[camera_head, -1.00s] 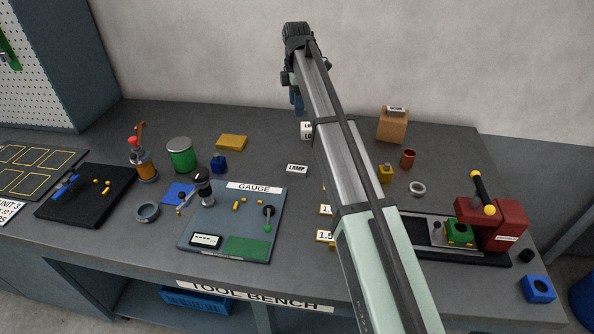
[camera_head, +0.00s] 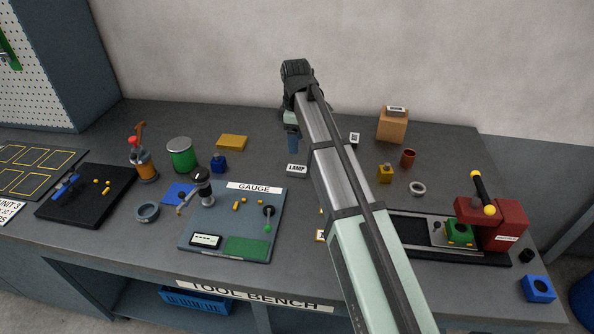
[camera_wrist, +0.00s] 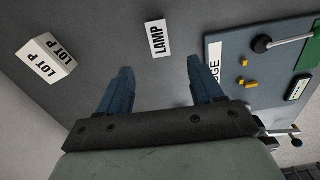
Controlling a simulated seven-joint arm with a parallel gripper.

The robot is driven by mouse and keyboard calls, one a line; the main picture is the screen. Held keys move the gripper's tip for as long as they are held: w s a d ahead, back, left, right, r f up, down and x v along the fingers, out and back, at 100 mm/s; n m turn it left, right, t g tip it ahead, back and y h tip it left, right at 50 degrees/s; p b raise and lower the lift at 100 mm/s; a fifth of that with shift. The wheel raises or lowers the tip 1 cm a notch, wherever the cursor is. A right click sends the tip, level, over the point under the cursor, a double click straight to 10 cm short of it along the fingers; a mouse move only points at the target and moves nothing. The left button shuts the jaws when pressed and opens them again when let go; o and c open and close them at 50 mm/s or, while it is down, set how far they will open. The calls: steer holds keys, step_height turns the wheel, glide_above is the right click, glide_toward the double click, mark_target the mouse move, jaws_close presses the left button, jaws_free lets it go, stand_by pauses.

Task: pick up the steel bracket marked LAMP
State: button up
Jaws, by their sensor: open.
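A small white label reading LAMP (camera_head: 297,170) stands on the bench behind the gauge board, left of my arm. In the wrist view the LAMP label (camera_wrist: 158,38) lies ahead of my fingers, a little beyond the tips. The steel bracket itself is not clearly distinguishable from the label; part of it may be hidden. My gripper (camera_wrist: 160,75) is open, with two blue fingers apart and nothing between them. In the head view my gripper (camera_head: 293,143) hangs above the bench, just behind the LAMP label.
The gauge board (camera_head: 212,230) with small yellow parts and a lever is in front of the label. A white LOT P block (camera_wrist: 45,58) stands left in the wrist view. A yellow block (camera_head: 232,142) lies behind left. Bench around the label is clear.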

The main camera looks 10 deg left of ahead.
mark_target(297, 168)
steer(key=shift+w+d+f, duration=0.1)
steer(key=shift+f, duration=5.2)
steer(key=shift+c, duration=0.2)
steer(key=c, duration=1.1)
